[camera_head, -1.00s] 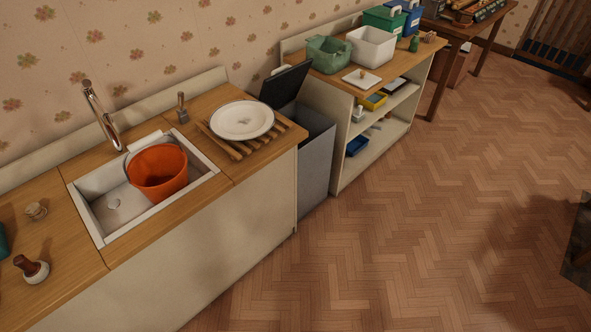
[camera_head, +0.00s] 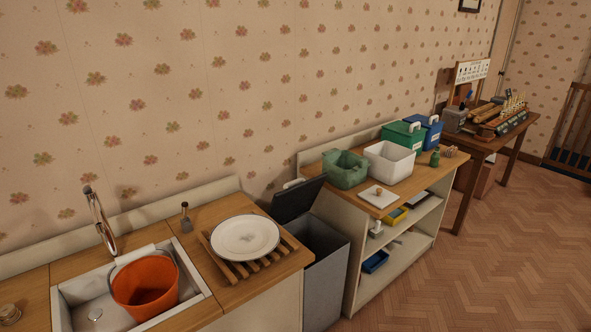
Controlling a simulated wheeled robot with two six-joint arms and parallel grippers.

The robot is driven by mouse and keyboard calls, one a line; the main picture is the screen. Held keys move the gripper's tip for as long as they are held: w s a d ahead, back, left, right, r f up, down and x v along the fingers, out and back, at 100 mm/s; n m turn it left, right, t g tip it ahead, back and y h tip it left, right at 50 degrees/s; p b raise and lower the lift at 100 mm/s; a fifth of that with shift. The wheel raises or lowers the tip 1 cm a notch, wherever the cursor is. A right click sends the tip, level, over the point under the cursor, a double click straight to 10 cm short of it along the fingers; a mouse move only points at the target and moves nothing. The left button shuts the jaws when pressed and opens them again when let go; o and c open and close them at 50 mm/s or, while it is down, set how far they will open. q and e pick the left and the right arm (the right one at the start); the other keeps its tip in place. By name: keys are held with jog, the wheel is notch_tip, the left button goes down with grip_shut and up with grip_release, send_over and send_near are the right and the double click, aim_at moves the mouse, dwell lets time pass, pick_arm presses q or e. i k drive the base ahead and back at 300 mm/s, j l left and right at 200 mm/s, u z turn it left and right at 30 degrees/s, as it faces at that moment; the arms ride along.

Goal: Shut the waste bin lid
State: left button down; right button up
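The waste bin (camera_head: 328,277) is a tall grey box standing between the sink counter and the low shelf unit. Its dark lid (camera_head: 298,198) is raised, tilted back towards the wall, and the bin's mouth is open. The counter hides part of the bin's left side. Neither of my grippers shows in the head view.
The sink counter (camera_head: 208,275) at left holds an orange bucket (camera_head: 145,287) in the sink and a white plate (camera_head: 245,237) on a wooden rack. The shelf unit (camera_head: 352,225) right of the bin carries several tubs and boxes. The parquet floor (camera_head: 480,265) at right is clear.

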aim_at(286, 205)
jog(key=i+l, duration=0.65)
jog(key=i+l+u, duration=0.15)
jog(key=i+l, duration=0.55)
jog(key=l, duration=0.2)
